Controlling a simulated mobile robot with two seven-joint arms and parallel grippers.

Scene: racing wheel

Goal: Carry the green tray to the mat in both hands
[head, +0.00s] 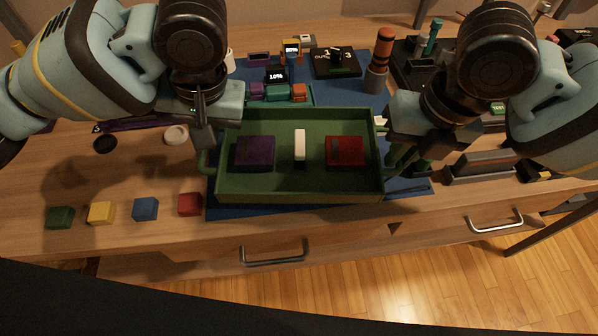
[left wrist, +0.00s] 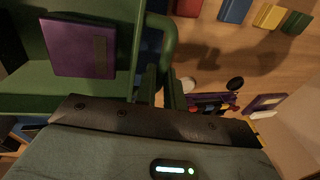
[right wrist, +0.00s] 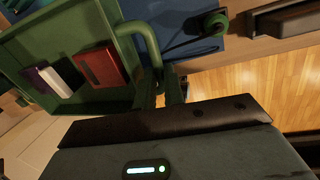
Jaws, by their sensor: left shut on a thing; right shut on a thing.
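The green tray (head: 300,193) is in the middle of the head view, with a purple block (head: 255,153), a white upright piece (head: 300,147) and a red block (head: 345,153) inside. My left gripper (head: 205,150) is shut on the tray's left handle, which shows in the left wrist view (left wrist: 168,45). My right gripper (head: 396,158) is shut on the right handle, seen in the right wrist view (right wrist: 150,45). The tray looks roughly level. The blue mat (head: 222,214) lies beneath and behind it; I cannot tell whether the tray touches it.
Green (head: 60,217), yellow (head: 101,212), blue (head: 145,208) and red (head: 190,204) cubes line the front left. Drawer handles (head: 273,256) face the front.

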